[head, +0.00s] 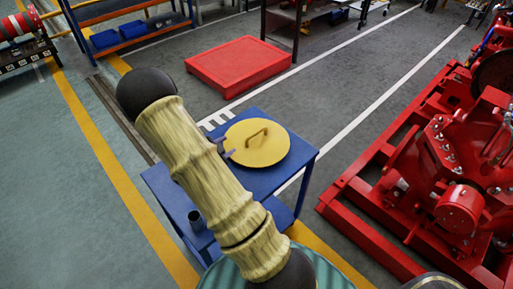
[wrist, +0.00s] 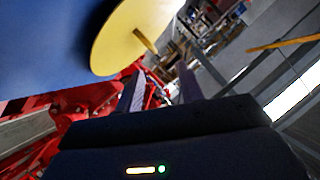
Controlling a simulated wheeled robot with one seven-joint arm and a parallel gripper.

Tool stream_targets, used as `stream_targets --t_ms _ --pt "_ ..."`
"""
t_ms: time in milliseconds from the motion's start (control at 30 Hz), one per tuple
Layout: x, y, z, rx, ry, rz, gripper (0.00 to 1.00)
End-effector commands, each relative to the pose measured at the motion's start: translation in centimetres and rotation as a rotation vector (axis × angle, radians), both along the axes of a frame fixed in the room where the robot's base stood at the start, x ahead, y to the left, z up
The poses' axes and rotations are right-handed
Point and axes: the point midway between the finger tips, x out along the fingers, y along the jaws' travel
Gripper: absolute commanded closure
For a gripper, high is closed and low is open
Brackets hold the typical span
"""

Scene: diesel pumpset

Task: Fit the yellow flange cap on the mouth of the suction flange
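The yellow flange cap (head: 275,150), a round disc with a bar handle on top, lies on a blue table (head: 160,185). It also shows in the wrist view (wrist: 112,45), with its handle pointing toward the gap between my fingers. My gripper (head: 226,147) is at the cap's left edge in the head view, partly hidden by my arm. In the wrist view my gripper (wrist: 162,88) has its two fingers apart with nothing held between them. The handle is beyond the fingertips, not between them. I cannot pick out the suction flange for sure on the red pumpset (head: 440,165).
A small dark cup (head: 196,220) stands on the table's near left part. A red platform (head: 238,65) lies on the floor behind. The red pumpset frame stands to the right, with a clear strip of floor between it and the table.

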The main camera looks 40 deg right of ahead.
Motion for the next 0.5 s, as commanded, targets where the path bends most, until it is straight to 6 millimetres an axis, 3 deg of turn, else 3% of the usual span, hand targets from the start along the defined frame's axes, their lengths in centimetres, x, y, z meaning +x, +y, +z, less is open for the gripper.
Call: stream_targets --t_ms 67,500 --pt "-0.63 -0.69 -0.8 -0.048 -0.023 -0.053 0.62" --pt "-0.91 -1.41 -0.71 -0.072 -0.038 -0.08 0.62"
